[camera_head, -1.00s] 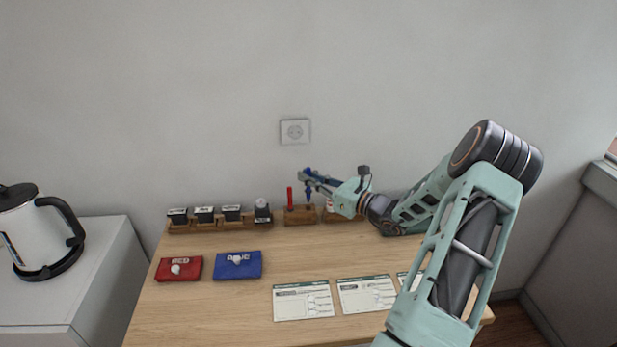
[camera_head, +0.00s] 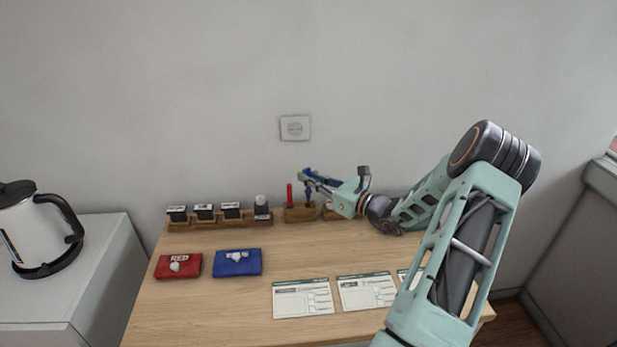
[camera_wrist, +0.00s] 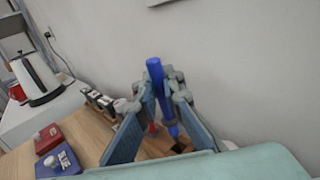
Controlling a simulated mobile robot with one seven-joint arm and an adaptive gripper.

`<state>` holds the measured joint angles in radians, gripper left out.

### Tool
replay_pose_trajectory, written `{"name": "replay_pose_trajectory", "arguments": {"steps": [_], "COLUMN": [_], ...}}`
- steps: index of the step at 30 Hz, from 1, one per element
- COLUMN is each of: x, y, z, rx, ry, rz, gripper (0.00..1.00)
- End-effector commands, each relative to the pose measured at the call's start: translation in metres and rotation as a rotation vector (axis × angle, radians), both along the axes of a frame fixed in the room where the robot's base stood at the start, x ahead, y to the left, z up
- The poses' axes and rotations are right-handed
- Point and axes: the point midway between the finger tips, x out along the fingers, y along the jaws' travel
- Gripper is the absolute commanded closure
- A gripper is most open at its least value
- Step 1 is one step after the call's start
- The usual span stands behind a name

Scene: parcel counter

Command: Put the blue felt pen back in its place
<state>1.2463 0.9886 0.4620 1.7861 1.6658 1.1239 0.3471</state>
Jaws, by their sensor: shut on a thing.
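The blue felt pen (camera_wrist: 156,80) stands nearly upright between the fingers of my gripper (camera_wrist: 165,108), which is shut on it. In the head view the blue pen (camera_head: 308,188) shows at my gripper (camera_head: 309,181), over the right part of a small wooden pen holder (camera_head: 298,214). Its lower end is at or just above the holder; I cannot tell whether it is inside a hole. A red pen (camera_head: 289,194) stands upright in the left part of the holder. In the wrist view the fingers partly hide the holder and the red pen.
A wooden rack (camera_head: 205,224) with several black stamps stands left of the pen holder. A red pad (camera_head: 178,265) and a blue pad (camera_head: 237,262) lie in front. Printed cards (camera_head: 303,298) lie front right. The wall with a socket (camera_head: 295,128) is close behind.

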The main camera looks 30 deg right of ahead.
Motion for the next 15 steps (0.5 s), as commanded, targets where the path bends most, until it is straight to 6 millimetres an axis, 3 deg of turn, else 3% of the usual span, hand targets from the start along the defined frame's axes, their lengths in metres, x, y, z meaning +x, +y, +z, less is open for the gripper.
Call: {"name": "replay_pose_trajectory", "arguments": {"steps": [15], "x": [0.0], "y": [0.0], "z": [-0.017], "rx": [0.0], "ry": [0.0], "rz": [0.0], "gripper": [1.0]}}
